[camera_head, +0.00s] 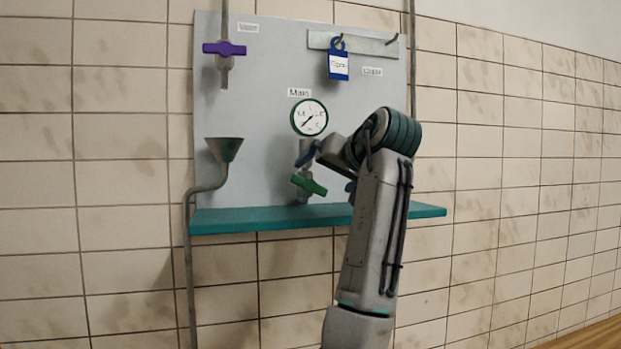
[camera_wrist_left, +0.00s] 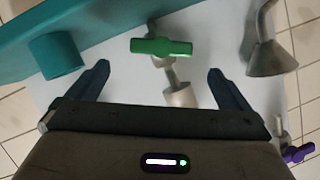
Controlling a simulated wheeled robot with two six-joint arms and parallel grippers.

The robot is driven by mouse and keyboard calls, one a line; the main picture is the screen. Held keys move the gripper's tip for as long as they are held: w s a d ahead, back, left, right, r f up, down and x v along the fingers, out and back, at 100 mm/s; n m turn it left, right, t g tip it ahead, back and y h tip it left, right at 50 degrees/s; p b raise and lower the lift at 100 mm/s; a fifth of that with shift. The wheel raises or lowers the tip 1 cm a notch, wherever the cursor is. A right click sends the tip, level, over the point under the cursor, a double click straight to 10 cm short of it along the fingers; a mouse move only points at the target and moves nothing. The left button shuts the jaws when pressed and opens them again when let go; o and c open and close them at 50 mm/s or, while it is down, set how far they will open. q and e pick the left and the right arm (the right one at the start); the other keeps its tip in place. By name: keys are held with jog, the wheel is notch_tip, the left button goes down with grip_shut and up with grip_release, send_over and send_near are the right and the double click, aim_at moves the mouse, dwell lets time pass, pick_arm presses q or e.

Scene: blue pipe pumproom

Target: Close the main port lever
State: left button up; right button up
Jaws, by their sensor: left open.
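The main port lever is a green handle (camera_head: 309,184) on a short grey pipe below the gauge labelled Main (camera_head: 309,117). In the left wrist view the green handle (camera_wrist_left: 161,47) lies crosswise to its pipe. My left gripper (camera_head: 328,171) is in front of the panel, beside and slightly above the handle; my arm partly hides it. In the wrist view my left gripper (camera_wrist_left: 163,85) is open and empty, with the handle beyond the fingertips and between their lines, apart from both. My right gripper is not in view.
A teal shelf (camera_head: 260,217) runs below the lever; a teal cylinder (camera_wrist_left: 55,57) stands by it. A grey funnel (camera_head: 224,149) is at left, with a purple valve handle (camera_head: 224,49) above. A blue Open tag (camera_head: 338,65) hangs from a hook at upper right.

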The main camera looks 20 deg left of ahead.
aim_at(312, 183)
pick_arm(q)
jog(key=p+x, duration=0.3)
jog(key=x, duration=0.4)
jog(key=shift+w+a, duration=0.1)
jog(key=shift+a, duration=0.15)
jog(key=shift+w+a+f, duration=0.25)
jog(key=shift+w, duration=0.1)
